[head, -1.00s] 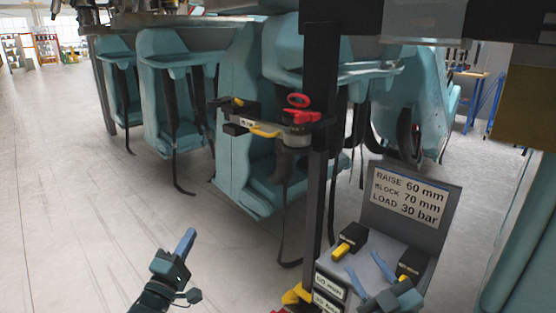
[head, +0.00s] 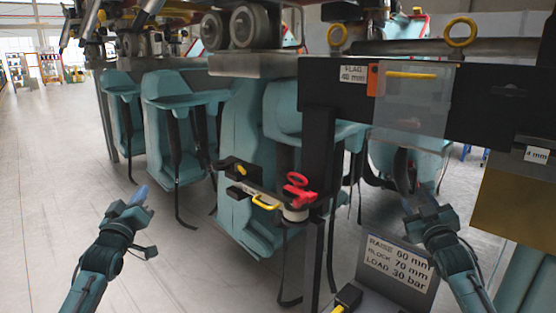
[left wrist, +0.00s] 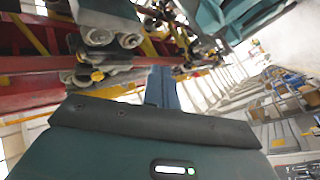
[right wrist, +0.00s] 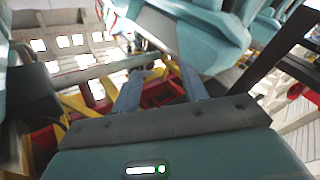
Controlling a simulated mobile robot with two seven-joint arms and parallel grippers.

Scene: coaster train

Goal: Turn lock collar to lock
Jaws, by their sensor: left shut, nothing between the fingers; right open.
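A bracket with a yellow handle (head: 265,202) stands in front of the teal seats in the head view. Red parts (head: 298,187) and a pale round piece (head: 295,213) are at its right end, beside a black post. I cannot tell which part is the lock collar. My left gripper (head: 138,196) is shut and empty, over the floor left of the bracket and apart from it; its fingers show together in the left wrist view (left wrist: 162,88). My right gripper (head: 409,204) is raised above the sign, right of the post. Its fingers are apart and empty in the right wrist view (right wrist: 160,90).
A sign panel (head: 398,268) reads raise 60 mm, block 70 mm, load 30 bar. A black crossbeam (head: 335,88) with a clear panel (head: 412,105) spans the right side. Teal seats (head: 180,125) hang behind. The floor at left (head: 50,200) is open.

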